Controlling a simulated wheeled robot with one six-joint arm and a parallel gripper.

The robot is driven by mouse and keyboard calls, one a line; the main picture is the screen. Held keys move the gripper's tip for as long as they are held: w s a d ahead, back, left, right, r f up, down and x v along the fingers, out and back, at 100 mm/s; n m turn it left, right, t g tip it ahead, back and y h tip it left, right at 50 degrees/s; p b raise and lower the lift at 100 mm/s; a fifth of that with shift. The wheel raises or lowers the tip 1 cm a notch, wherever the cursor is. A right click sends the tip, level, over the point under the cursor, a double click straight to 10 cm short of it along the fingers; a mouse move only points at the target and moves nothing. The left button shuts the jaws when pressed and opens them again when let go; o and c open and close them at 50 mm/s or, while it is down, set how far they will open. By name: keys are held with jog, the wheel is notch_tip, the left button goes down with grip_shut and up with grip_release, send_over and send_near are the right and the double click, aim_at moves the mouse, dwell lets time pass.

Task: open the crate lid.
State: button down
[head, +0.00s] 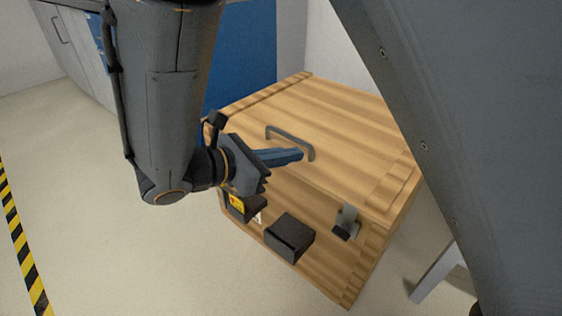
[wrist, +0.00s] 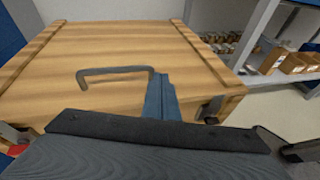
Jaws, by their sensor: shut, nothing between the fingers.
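The wooden crate (head: 320,250) stands on the floor with its plank lid (head: 340,110) closed on top. A dark grey bar handle (head: 290,140) is fixed on the lid near its front edge. The handle also shows in the wrist view (wrist: 115,72). My gripper (head: 300,154) is shut, its blue fingers over the front part of the lid beside the handle. In the wrist view the fingertips (wrist: 160,78) are next to the handle's right end; whether they touch it I cannot tell. A metal latch (head: 346,222) is on the crate's front at the right.
Dark blocks (head: 289,238) stick out from the crate's front. A yellow label (head: 237,203) shows near the left one. Shelves with cardboard boxes (wrist: 275,60) stand behind at the right. Yellow-black floor tape (head: 22,250) runs at the left, with bare floor between.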

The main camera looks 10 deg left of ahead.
jog(key=a+f+n+t+y+b, duration=0.1)
jog(key=a+f+n+t+b, duration=0.25)
jog(key=a, duration=0.45)
jog(key=b+x, duration=0.1)
jog(key=x, duration=0.2)
jog(key=b+x, duration=0.2)
jog(key=x, duration=0.1)
jog(key=b+x, duration=0.2)
jog(key=x, duration=0.2)
jog(key=shift+w+a+r, duration=0.2)
jog(key=shift+w+a, duration=0.1)
jog(key=shift+w, duration=0.1)
jog(key=shift+r, duration=0.1)
